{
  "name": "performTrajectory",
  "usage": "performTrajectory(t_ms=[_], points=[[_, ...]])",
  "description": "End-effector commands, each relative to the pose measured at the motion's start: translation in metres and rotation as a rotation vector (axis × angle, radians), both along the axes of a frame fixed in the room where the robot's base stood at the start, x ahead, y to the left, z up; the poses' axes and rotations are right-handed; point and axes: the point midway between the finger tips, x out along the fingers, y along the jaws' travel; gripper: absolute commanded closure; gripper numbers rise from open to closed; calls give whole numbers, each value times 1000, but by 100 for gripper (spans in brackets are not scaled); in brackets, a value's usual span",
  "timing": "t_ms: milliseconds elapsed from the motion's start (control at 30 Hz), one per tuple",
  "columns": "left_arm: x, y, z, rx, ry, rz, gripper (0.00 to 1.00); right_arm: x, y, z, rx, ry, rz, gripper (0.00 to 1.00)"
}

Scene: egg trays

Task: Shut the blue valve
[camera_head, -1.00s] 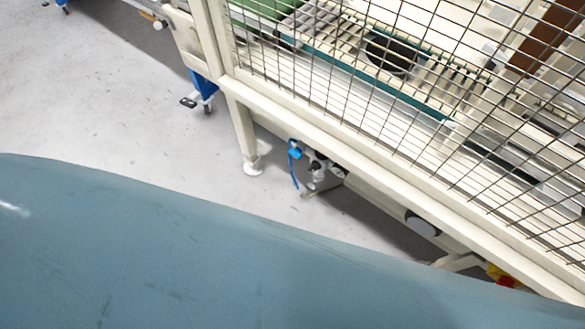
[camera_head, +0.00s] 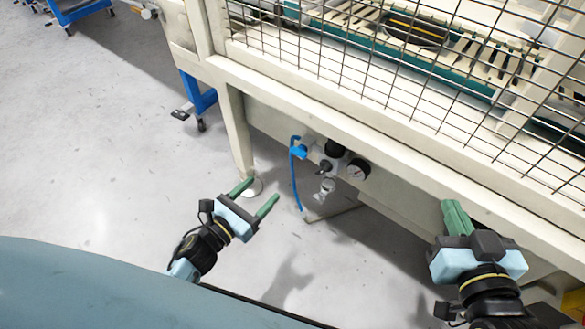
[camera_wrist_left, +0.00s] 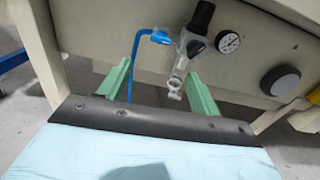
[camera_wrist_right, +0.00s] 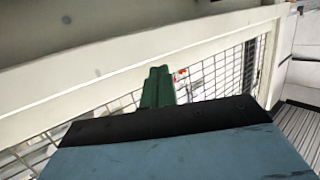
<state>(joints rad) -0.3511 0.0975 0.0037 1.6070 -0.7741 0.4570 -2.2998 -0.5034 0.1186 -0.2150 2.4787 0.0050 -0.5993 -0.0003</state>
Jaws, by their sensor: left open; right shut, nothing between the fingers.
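The blue valve (camera_head: 299,149) is at the left end of a small air unit under the machine's frame beam, with a blue hose (camera_head: 296,185) hanging from it. It also shows in the left wrist view (camera_wrist_left: 158,37), above and between my finger tips. My left gripper (camera_head: 255,196) is open and empty, below and left of the valve in the head view, apart from it. My right gripper (camera_head: 455,215) is shut and empty, in front of the beam at the right. In the right wrist view its closed green fingers (camera_wrist_right: 158,85) point toward the beam and mesh.
The air unit has a black knob (camera_wrist_left: 202,17) and a round gauge (camera_head: 358,170). A cream machine frame (camera_head: 330,120) with wire mesh runs above. A frame leg (camera_head: 238,145) stands left of the valve. Grey floor lies open at the left.

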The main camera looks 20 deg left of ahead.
Motion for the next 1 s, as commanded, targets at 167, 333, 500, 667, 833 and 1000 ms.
performTrajectory(t_ms=[167,333,500,667,833,1000], points=[[13,-5,2,28,-23,-7,36,1,2,13,18,-65,4,100],[42,-16,2,25,-23,-7,36,3,7,34,59,-198,14,100],[72,-26,1,24,-20,-5,36,1,12,61,108,-360,26,100],[96,-35,1,24,-19,-5,36,-4,14,85,154,-503,33,100],[115,-42,1,22,-19,-5,36,-11,15,101,188,-611,38,100],[125,-46,1,23,-17,-4,36,-14,15,108,204,-662,40,100]])
